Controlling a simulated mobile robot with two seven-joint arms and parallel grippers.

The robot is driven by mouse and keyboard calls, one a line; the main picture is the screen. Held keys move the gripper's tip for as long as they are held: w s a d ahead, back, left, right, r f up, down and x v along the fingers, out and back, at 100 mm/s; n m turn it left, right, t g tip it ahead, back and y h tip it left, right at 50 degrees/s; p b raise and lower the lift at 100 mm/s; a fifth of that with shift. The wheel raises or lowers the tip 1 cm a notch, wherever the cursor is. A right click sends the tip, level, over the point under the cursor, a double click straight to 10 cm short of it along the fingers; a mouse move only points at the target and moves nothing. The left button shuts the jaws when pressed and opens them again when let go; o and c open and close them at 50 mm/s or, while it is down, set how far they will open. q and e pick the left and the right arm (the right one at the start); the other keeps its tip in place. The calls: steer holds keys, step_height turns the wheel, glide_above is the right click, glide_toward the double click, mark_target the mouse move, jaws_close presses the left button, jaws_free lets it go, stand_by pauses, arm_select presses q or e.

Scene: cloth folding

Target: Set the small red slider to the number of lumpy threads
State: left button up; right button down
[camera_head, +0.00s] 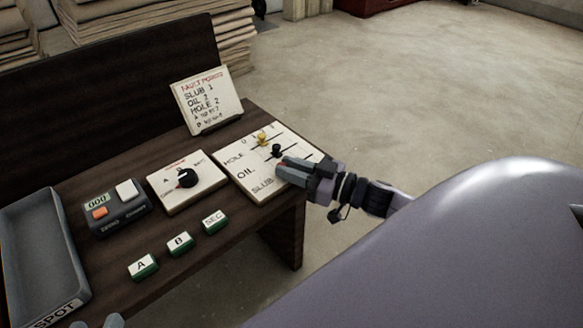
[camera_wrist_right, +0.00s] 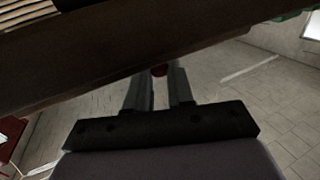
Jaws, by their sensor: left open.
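The white slider board (camera_head: 232,163) lies at the right end of the bench, with rows lettered HOLE, OIL and SLUB. Its yellow knob (camera_head: 262,138) and black knob (camera_head: 277,150) stand on the upper rows. The red slider is mostly hidden by my right gripper (camera_head: 290,167) at the SLUB row; a dark red knob (camera_wrist_right: 158,70) shows between its fingertips in the right wrist view, with the fingers close on both sides. A propped card (camera_head: 207,98) reads SLUB 1, OIL 2, HOLE 2. My left gripper (camera_head: 100,322) is open at the bottom left edge, mostly cut off.
A dial board (camera_head: 205,192), a counter reading 000 (camera_head: 122,216) and green-sided blocks A (camera_head: 142,266), B (camera_head: 180,243) and SEC (camera_head: 214,221) sit on the dark bench. A grey tray (camera_head: 40,250) lies at left. Open floor is beyond the bench's right end.

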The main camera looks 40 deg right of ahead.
steer(key=shift+d, duration=0.3)
steer(key=shift+w+d+r+p, duration=0.1)
steer(key=shift+d+p, duration=0.45)
steer(key=shift+d, duration=0.65)
steer(key=c, duration=1)
jaws_free()
arm_select(q)
steer(key=shift+w+d+g, duration=0.15)
steer(key=shift+d+g, duration=0.15)
steer(key=shift+d, duration=0.1)
steer(key=shift+r, duration=0.15)
arm_select(e)
steer(key=shift+s+d, duration=0.15)
steer(key=shift+s, duration=0.15)
arm_select(q)
steer(key=shift+w+d+r+n+g+h+p, duration=0.15)
steer(key=shift+d+n+g+h+p, duration=0.3)
steer(key=shift+d+p, duration=0.6)
arm_select(e)
steer(key=v, duration=0.6)
steer(key=shift+s, duration=0.25)
